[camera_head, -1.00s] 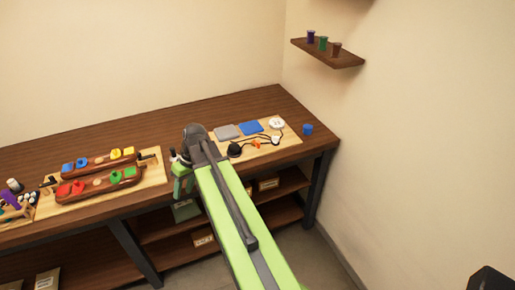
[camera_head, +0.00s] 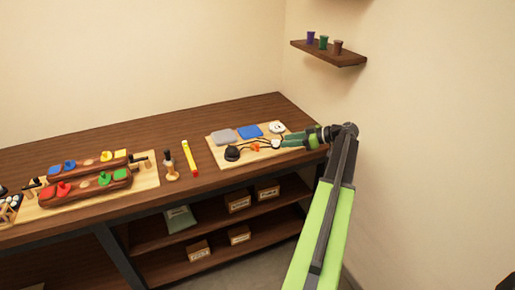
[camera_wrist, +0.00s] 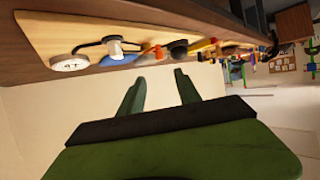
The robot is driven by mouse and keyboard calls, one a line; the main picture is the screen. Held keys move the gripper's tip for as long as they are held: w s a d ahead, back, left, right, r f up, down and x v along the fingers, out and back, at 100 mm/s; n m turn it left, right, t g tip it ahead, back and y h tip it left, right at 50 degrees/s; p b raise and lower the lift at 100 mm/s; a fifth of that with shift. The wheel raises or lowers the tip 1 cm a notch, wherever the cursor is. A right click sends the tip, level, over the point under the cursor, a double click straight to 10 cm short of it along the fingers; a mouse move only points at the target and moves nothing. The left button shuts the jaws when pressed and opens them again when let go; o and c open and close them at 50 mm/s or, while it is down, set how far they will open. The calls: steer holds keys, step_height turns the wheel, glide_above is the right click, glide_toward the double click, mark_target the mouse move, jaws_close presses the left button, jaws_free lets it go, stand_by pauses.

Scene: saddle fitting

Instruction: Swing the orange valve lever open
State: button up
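The orange valve lever (camera_head: 255,147) is a small piece on the light wood board (camera_head: 213,149) at the right end of the bench. It also shows in the wrist view as a small orange shape (camera_wrist: 152,50) beyond my fingertips. My gripper (camera_head: 283,144) reaches in from the right over the board's right part, pointing left, to the right of the lever. In the wrist view my gripper's two fingers (camera_wrist: 158,82) are spread with nothing between them. They look apart from the lever; the exact distance is unclear.
The board also holds a black dome (camera_head: 232,154), a grey pad (camera_head: 223,136), a blue pad (camera_head: 249,131), a white disc (camera_head: 277,127) and a white-topped post (camera_wrist: 115,46). The wall is close on the right.

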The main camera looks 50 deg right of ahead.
mark_target(258, 145)
steer(key=b+x, duration=0.1)
steer(key=x, duration=0.3)
steer(key=b+x, duration=0.2)
steer(key=x, duration=0.3)
steer(key=b+x, duration=0.2)
steer(key=x, duration=0.3)
steer(key=shift+s+f, duration=0.15)
steer(key=shift+f, duration=0.1)
steer(key=shift+w+a+f, duration=0.1)
steer(key=shift+w+a, duration=0.05)
steer(key=shift+w, duration=0.4)
jaws_close()
